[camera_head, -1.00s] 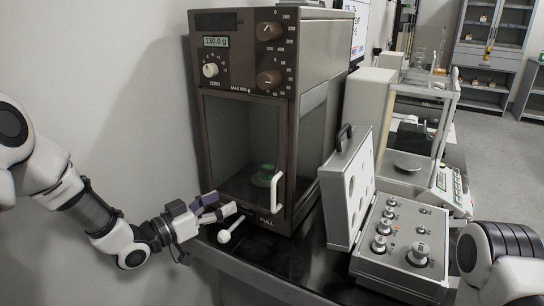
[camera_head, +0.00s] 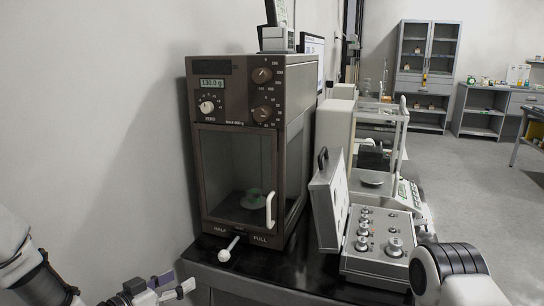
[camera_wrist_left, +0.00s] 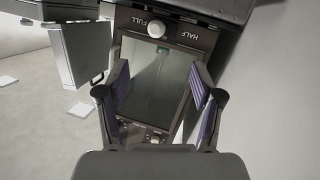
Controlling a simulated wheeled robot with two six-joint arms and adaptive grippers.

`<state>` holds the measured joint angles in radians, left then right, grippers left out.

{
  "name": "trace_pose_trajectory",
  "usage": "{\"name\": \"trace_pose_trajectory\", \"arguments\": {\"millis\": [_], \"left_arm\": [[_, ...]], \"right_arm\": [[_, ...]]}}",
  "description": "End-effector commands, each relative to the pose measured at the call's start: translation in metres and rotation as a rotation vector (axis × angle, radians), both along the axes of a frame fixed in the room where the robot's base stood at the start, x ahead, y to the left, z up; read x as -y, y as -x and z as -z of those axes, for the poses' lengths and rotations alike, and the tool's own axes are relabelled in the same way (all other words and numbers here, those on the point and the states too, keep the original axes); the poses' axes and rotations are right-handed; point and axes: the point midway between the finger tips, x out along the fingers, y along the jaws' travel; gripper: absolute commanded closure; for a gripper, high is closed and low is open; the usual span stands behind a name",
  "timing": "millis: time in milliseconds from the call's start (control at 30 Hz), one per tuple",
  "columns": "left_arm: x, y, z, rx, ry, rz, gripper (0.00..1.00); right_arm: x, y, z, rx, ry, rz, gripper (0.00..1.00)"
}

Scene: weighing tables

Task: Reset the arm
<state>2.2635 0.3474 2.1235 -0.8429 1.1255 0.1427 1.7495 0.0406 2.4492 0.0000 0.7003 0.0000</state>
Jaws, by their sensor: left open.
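My left gripper (camera_head: 172,287) is low at the left of the head view, in front of and below the brown balance (camera_head: 225,150). Its two purple-padded fingers are apart and empty in the left wrist view (camera_wrist_left: 160,95), with the balance front between and beyond them. The balance display reads 130.0 g. Its glass front has a white handle (camera_head: 270,210), and a small green object (camera_head: 251,200) sits inside. My right arm shows at the lower right of the head view; its gripper is out of the frame.
A white-knobbed lever (camera_head: 226,252) sticks out at the balance's base. Shelves (camera_head: 425,75) stand far back. Open floor lies to the right.

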Motion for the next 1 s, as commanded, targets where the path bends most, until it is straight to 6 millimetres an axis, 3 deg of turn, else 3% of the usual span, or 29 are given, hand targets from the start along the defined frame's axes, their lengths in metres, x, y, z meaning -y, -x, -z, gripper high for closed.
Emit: {"name": "trace_pose_trajectory", "arguments": {"millis": [167, 267, 367, 467, 533, 600, 700, 800, 1000], "left_arm": [[0.001, 0.027, 0.051, -0.194, -0.053, -0.062, 0.33], [0.000, 0.053, 0.087, -0.335, -0.097, -0.106, 0.33], [-0.003, 0.095, 0.127, -0.511, -0.159, -0.155, 0.33], [-0.009, 0.161, 0.168, -0.744, -0.250, -0.214, 0.33], [-0.016, 0.218, 0.190, -0.921, -0.325, -0.254, 0.33], [-0.023, 0.270, 0.202, -1.070, -0.395, -0.288, 0.33], [-0.031, 0.321, 0.208, -1.210, -0.464, -0.322, 0.33], [-0.035, 0.343, 0.210, -1.272, -0.497, -0.339, 0.33], [-0.035, 0.345, 0.211, -1.279, -0.500, -0.343, 0.33]], "right_arm": [[0.000, 0.000, -0.016, 0.000, 0.000, -0.001, 0.40], [0.000, 0.000, -0.025, -0.001, 0.000, -0.001, 0.40], [0.000, 0.000, -0.037, 0.000, 0.000, -0.001, 0.40], [0.000, 0.000, -0.053, 0.000, 0.000, -0.001, 0.40], [0.000, 0.000, -0.063, 0.000, 0.000, -0.001, 0.40], [0.000, 0.000, -0.071, 0.000, 0.000, -0.001, 0.40], [0.000, 0.000, -0.077, 0.000, 0.000, -0.001, 0.40], [0.000, 0.000, -0.077, -0.001, 0.000, -0.001, 0.40], [0.000, 0.000, -0.076, -0.001, 0.000, -0.001, 0.40]]}}
